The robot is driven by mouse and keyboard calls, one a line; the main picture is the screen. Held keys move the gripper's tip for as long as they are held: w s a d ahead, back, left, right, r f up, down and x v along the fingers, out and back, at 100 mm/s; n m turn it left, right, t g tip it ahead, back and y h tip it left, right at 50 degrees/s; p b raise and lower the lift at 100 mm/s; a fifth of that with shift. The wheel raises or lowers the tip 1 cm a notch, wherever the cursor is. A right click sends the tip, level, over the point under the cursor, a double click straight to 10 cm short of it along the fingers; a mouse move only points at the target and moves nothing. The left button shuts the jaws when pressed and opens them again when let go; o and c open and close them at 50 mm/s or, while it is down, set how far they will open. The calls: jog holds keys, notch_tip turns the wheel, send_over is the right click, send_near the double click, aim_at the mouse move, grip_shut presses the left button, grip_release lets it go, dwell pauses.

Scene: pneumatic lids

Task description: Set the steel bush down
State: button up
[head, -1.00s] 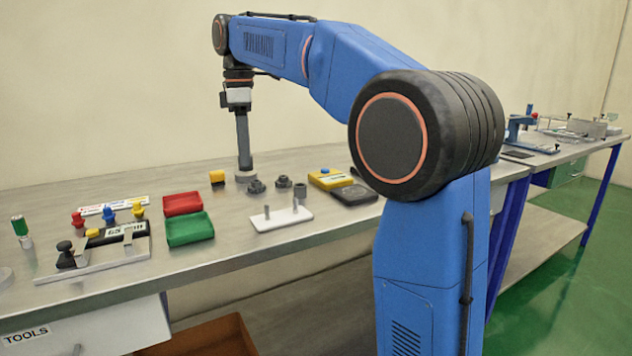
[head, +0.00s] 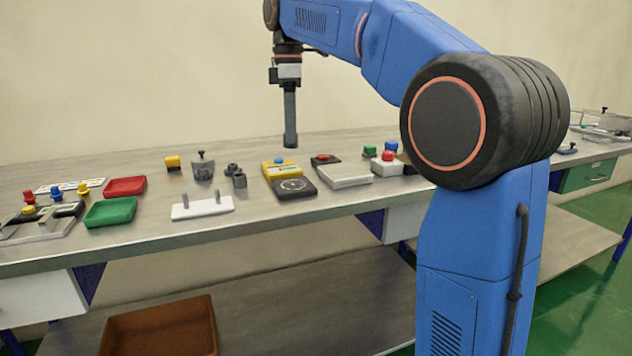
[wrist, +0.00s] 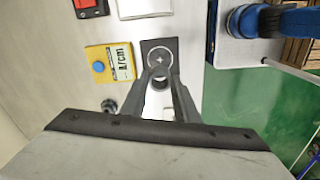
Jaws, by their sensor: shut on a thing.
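My gripper (head: 290,145) hangs pointing down above the bench, behind the yellow box. It is shut on the steel bush. In the wrist view the bush (wrist: 160,83) shows as a small grey ring between the fingertips, with its sides partly hidden by the fingers. In the head view it is too small to tell from the fingertips. The dark pad (head: 296,187) with a pale circle and cross lies in front of the yellow box (head: 287,171). In the wrist view the pad (wrist: 148,45) appears just beyond the fingertips, and the bush looks clear of it.
Left of the gripper stand a grey pot with a black knob (head: 203,168), small dark fittings (head: 239,180) and a white plate with two pegs (head: 203,209). Red (head: 125,187) and green (head: 110,213) trays lie farther left. A pale flat box (head: 344,176) is to the right.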

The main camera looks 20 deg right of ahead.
jog(key=f, duration=0.5)
jog(key=shift+s+d, duration=0.1)
jog(key=shift+d, duration=0.1)
jog(key=shift+f, duration=2.4)
jog(key=o, duration=1.1)
jog(key=shift+f, duration=0.15)
notch_tip(320, 180, up, 12)
jog(key=shift+r, duration=0.15)
